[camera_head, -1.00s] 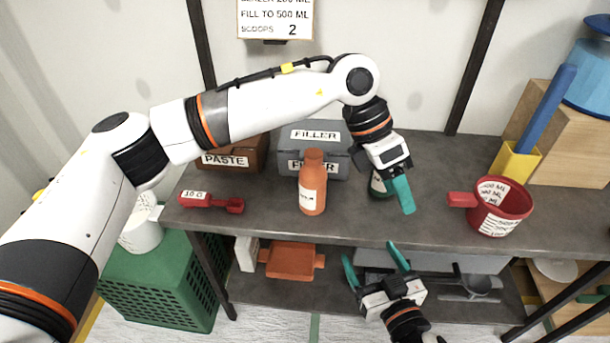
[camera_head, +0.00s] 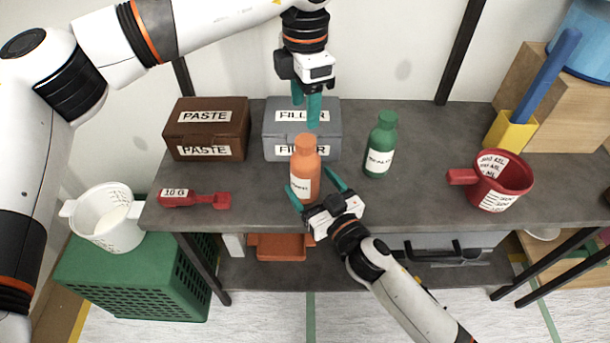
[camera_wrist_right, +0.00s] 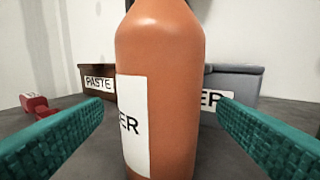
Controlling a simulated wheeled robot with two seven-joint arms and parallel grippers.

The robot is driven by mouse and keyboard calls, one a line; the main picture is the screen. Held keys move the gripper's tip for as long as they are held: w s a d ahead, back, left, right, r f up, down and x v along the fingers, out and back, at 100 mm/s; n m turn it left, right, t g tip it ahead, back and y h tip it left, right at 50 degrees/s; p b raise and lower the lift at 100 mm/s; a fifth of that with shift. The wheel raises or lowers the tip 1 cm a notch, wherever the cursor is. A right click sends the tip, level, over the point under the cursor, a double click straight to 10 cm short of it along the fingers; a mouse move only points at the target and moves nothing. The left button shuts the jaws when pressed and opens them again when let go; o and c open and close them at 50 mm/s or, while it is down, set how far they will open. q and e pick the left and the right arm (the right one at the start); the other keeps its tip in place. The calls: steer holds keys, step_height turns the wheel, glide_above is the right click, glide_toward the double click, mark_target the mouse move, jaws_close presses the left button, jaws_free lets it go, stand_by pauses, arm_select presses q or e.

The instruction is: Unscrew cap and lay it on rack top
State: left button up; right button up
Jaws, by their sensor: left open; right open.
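An orange bottle (camera_head: 306,172) with a white label stands upright on the rack top (camera_head: 420,203), its orange cap (camera_head: 305,142) on. My right gripper (camera_head: 317,188) is open at the bottle's front. In the right wrist view the bottle (camera_wrist_right: 165,85) stands between the two teal fingers (camera_wrist_right: 160,130), with gaps at both sides. My left gripper (camera_head: 306,112) is open above and behind the bottle, in front of the grey filler box. A green bottle (camera_head: 381,145) with a green cap stands upright to the right.
A brown paste box (camera_head: 206,121) and grey filler box (camera_head: 275,140) stand at the back. A red scoop (camera_head: 195,199) lies at left. A red measuring cup (camera_head: 501,183) and yellow holder (camera_head: 509,135) are at right. Bare rack top shows between green bottle and cup.

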mark_target(313, 186)
steer(key=shift+x, duration=1.5)
